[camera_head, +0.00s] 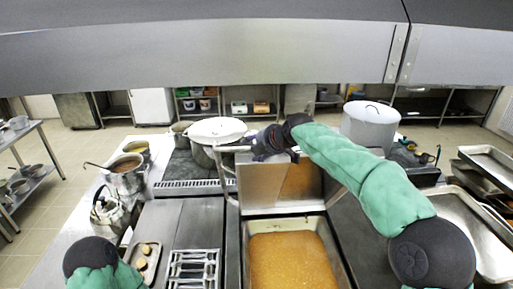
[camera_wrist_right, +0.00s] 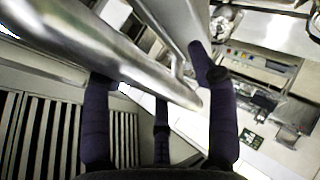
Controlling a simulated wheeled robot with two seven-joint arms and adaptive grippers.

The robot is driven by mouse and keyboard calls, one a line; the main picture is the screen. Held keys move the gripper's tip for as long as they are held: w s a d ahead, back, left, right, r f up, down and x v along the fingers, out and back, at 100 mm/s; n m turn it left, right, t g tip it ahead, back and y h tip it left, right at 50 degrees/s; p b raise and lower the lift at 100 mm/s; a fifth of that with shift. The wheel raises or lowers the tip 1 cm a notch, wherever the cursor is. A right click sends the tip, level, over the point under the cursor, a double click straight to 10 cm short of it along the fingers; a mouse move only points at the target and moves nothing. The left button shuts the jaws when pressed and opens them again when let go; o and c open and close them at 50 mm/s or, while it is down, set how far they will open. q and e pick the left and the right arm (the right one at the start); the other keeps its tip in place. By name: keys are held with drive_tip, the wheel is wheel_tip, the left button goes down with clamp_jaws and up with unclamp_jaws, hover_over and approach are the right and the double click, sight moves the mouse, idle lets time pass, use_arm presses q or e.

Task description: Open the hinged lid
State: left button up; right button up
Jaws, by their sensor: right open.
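The hinged lid (camera_head: 260,183) is a flat metal panel standing raised, nearly upright, behind a rectangular well (camera_head: 334,246) of orange-brown food. A pale metal bar handle (camera_head: 231,187) runs along its left side and top. My right gripper (camera_head: 270,143) is at the lid's top edge, with its arm reaching across from the right. In the right wrist view its dark fingers (camera_wrist_right: 158,85) are spread, with a thick metal bar (camera_wrist_right: 125,58) crossing between and beyond them. Whether they touch the bar is unclear. My left gripper is out of view; only part of that arm shows at bottom left.
A kettle (camera_head: 110,211) and a biscuit tray (camera_head: 143,262) are on the left. An empty tray (camera_head: 468,225) lies at right.

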drive_tip(key=v, duration=1.2)
drive_tip(key=shift+f, duration=0.15)
